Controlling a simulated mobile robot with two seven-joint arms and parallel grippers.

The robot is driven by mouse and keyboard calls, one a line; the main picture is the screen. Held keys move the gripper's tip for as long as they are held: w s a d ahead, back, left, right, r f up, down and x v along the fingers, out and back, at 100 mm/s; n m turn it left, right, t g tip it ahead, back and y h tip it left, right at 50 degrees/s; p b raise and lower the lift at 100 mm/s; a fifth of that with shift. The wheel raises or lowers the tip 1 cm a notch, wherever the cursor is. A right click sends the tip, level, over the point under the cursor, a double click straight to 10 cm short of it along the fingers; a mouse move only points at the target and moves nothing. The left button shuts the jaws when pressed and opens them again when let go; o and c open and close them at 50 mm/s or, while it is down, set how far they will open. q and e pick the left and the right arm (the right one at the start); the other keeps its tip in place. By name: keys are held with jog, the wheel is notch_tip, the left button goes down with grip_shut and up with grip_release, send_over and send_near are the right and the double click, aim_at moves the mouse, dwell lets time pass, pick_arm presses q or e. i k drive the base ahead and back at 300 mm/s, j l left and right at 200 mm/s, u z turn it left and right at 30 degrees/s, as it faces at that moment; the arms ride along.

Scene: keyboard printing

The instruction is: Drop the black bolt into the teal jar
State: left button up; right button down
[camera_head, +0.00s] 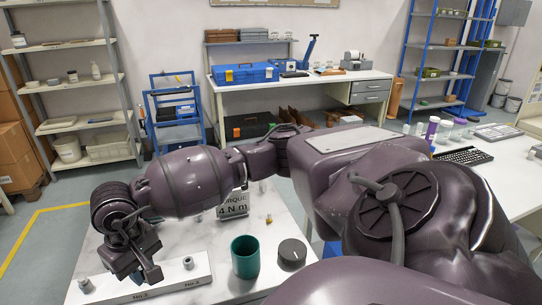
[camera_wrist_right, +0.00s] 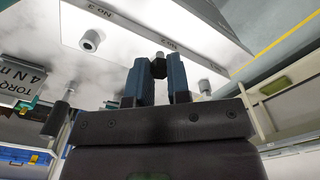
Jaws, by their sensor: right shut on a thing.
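My right gripper (camera_head: 146,274) reaches over the white numbered strip (camera_head: 170,284) at the table's front left. In the wrist view the right gripper (camera_wrist_right: 157,76) is shut, its two blue fingers on either side of the black bolt (camera_wrist_right: 158,68). A grey post (camera_wrist_right: 160,56) shows just beyond the bolt; I cannot tell whether the bolt still touches it. The bolt is hidden in the head view. The teal jar (camera_head: 245,258) stands upright and open, right of the strip and apart from the gripper. My left gripper is not in view.
Grey posts stand on the strip at its left (camera_head: 85,285) and right (camera_head: 188,263). A torque sign (camera_head: 233,205) stands behind the jar. Small brass pieces (camera_head: 268,219) lie near it.

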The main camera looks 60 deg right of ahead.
aim_at(242, 270)
jog(key=z, duration=1.25)
jog(key=i+j+z, duration=0.2)
jog(key=j, duration=1.15)
